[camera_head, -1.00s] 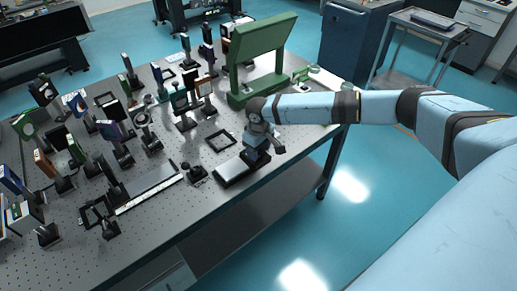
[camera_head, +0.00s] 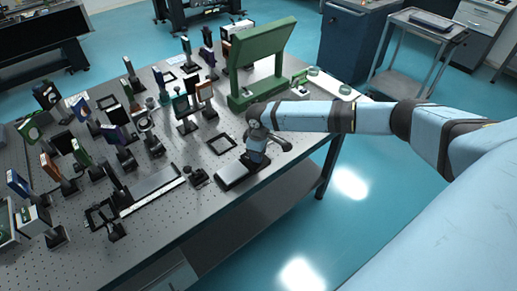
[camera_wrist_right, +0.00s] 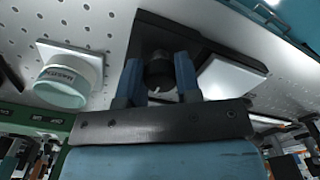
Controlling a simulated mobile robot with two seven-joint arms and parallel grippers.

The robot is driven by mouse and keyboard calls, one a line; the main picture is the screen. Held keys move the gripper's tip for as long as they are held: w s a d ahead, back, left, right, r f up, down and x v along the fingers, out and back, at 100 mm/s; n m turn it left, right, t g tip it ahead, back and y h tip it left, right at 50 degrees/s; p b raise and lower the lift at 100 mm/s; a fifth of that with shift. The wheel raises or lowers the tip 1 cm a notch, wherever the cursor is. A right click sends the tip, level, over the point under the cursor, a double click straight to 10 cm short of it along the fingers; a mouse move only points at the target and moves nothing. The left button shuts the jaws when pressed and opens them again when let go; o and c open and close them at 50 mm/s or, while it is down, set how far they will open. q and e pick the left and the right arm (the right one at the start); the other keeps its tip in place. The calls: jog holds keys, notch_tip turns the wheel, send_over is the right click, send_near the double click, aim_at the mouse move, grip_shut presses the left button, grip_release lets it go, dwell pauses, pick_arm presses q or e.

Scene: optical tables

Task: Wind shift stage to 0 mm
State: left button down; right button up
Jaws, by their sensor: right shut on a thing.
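In the head view my right gripper (camera_head: 257,160) reaches down to the near edge of the optical table, beside a low dark block with a pale side (camera_head: 233,176), which looks like the shift stage. In the right wrist view the two blue fingers of the gripper (camera_wrist_right: 158,82) stand either side of a dark round knob (camera_wrist_right: 159,72) and are shut on it. The knob sits in front of a dark block (camera_wrist_right: 178,32) with a pale plate (camera_wrist_right: 232,76) to its right. The arm hides part of the stage. No scale reading is legible. My left gripper is out of view.
The perforated table (camera_head: 140,232) carries several post-mounted optics on the left. A long rail (camera_head: 150,192) and a square frame (camera_head: 221,144) lie near the stage. A green stand (camera_head: 262,62) rises behind my arm. A white, lettered cylinder (camera_wrist_right: 70,80) is left of the fingers.

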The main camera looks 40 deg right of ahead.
jog(key=shift+r+n+p, duration=0.15)
jog(key=shift+n+p, duration=0.3)
jog(key=shift+n, duration=0.45)
jog(key=n+p, duration=0.1)
jog(key=n, duration=0.1)
jog(key=shift+n, duration=0.4)
jog(key=n, duration=0.3)
jog(key=shift+w+n+p, duration=0.15)
jog(key=shift+n+p, duration=0.15)
jog(key=shift+p, duration=0.1)
jog(key=n, duration=0.3)
jog(key=shift+n, duration=0.4)
jog(key=n, duration=0.6)
jog(key=shift+w, duration=0.1)
jog(key=n, duration=0.4)
jog(key=shift+n+b, duration=0.3)
jog(key=shift+a+n, duration=0.1)
jog(key=shift+n, duration=1.3)
